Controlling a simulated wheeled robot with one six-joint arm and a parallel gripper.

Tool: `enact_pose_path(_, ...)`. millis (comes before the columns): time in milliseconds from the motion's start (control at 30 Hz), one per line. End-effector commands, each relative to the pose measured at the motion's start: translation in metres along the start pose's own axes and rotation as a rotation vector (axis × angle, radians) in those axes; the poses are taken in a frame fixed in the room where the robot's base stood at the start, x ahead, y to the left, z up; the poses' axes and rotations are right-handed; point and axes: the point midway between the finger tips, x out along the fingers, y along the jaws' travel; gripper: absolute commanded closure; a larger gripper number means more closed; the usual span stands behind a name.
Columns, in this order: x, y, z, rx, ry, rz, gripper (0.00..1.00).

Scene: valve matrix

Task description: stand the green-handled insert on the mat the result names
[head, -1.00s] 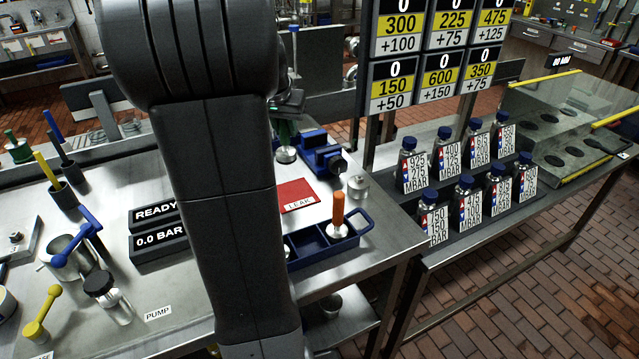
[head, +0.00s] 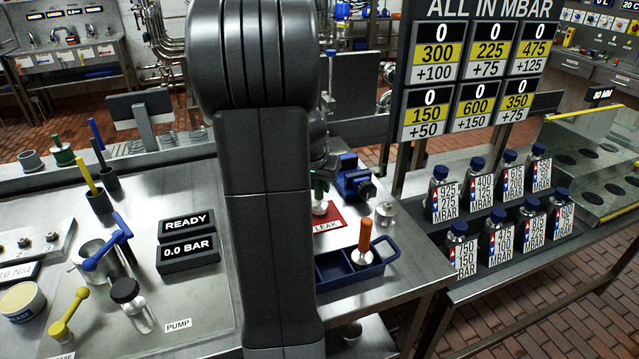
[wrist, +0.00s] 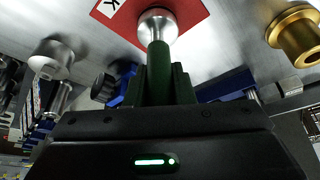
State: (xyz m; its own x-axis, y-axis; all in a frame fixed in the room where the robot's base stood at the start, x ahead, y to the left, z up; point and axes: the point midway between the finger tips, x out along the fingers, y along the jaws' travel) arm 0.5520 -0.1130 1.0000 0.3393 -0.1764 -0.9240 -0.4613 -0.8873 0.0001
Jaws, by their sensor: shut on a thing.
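My gripper (head: 318,168) is shut on the green handle of the green-handled insert (head: 319,207), partly hidden behind my arm in the head view. In the wrist view my gripper (wrist: 160,95) grips the green handle (wrist: 158,70), with the insert's round steel end (wrist: 157,25) pointing away from the jaws. That end is over the red mat marked LEAK (head: 335,219). The red mat also shows in the wrist view (wrist: 190,14). I cannot tell whether the steel end touches it. The display reads READY (head: 187,224) and 0.0 BAR.
A blue tray (head: 385,262) with an orange-handled insert (head: 365,245) stands in front of the mat. A blue vise (head: 355,180) and a steel knob-shaped piece (head: 386,214) are close by. Bottles with MBAR cards (head: 497,240) stand on the right rack.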

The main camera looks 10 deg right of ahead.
Motion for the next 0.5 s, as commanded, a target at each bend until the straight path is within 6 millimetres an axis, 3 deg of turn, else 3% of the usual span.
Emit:
enact_pose_path(200,0.0037,-0.0002,0.0011,0.0,0.002,-0.001,1.0)
enact_pose_path(233,0.0026,-0.0001,0.001,0.0,0.0,0.0,0.72)
enact_pose_path(300,0.0023,-0.0001,0.0009,0.0,0.0,0.0,0.58)
enact_pose_path(500,0.0022,-0.0001,0.0008,0.0,0.0,0.0,0.56)
